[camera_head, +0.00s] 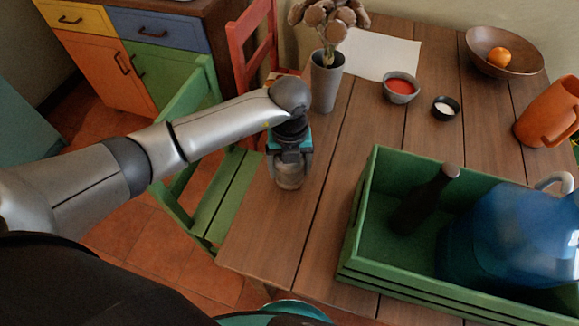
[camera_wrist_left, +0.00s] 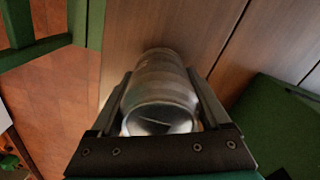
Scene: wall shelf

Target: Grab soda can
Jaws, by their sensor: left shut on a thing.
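The soda can (camera_head: 289,179) is a plain silvery-grey cylinder at the left edge of the wooden table. My left gripper (camera_head: 290,168) is above it, with its fingers closed around the can. In the left wrist view the can (camera_wrist_left: 160,90) lies between the two fingers of the left gripper (camera_wrist_left: 162,105), one on each side. I cannot tell whether the can's base touches the table. My right gripper is not in view.
A green crate (camera_head: 352,262) holding a dark bottle (camera_head: 425,200) and a big blue jug (camera_head: 510,235) stands to the right. A grey vase (camera_head: 325,85) stands behind the can. A green chair (camera_head: 222,195) is left of the table. Bare wood (camera_head: 335,155) lies between can and crate.

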